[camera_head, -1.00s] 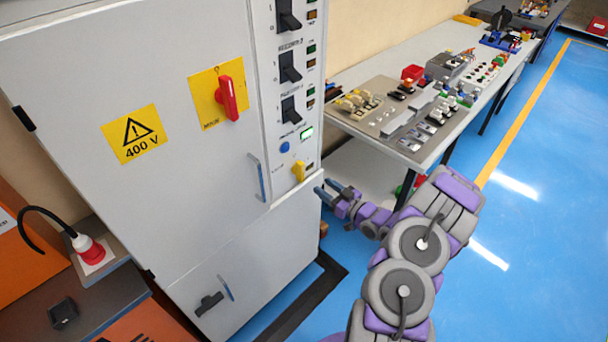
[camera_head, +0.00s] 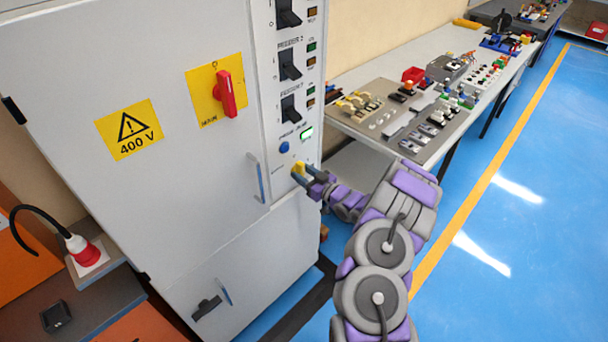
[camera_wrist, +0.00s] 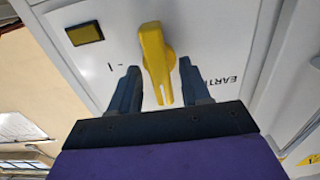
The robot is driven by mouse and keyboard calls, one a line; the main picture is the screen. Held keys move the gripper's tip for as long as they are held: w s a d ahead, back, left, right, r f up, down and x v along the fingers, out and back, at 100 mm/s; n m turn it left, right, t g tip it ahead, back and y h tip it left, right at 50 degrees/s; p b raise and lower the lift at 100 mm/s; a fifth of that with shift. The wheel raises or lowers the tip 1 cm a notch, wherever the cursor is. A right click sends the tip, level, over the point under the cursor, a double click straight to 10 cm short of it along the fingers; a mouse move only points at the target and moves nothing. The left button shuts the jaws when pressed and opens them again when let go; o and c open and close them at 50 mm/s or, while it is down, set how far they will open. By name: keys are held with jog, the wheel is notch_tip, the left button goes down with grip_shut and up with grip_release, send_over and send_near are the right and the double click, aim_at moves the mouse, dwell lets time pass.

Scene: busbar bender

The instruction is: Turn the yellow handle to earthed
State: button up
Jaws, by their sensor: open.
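The yellow handle (camera_head: 299,168) sits low on the cabinet's narrow right-hand control strip, below a blue button. In the wrist view the yellow handle (camera_wrist: 157,62) stands on a white panel, with a "1"-like mark to its left and lettering beginning "EART" (camera_wrist: 217,77) to its right. My gripper (camera_head: 304,174) is at the handle in the head view. In the wrist view my gripper (camera_wrist: 160,82) is open, with one finger on each side of the handle's lower part. Small gaps show between the fingers and the handle.
The grey cabinet (camera_head: 150,60) carries a red handle (camera_head: 226,94) on a yellow plate, black switches above, and a blue button (camera_head: 284,147). A workbench (camera_head: 440,150) with several devices stands to the right. Blue floor is clear at far right.

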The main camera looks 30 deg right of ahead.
jog(key=shift+c, duration=0.3)
grip_shut()
jog(key=shift+r, duration=0.1)
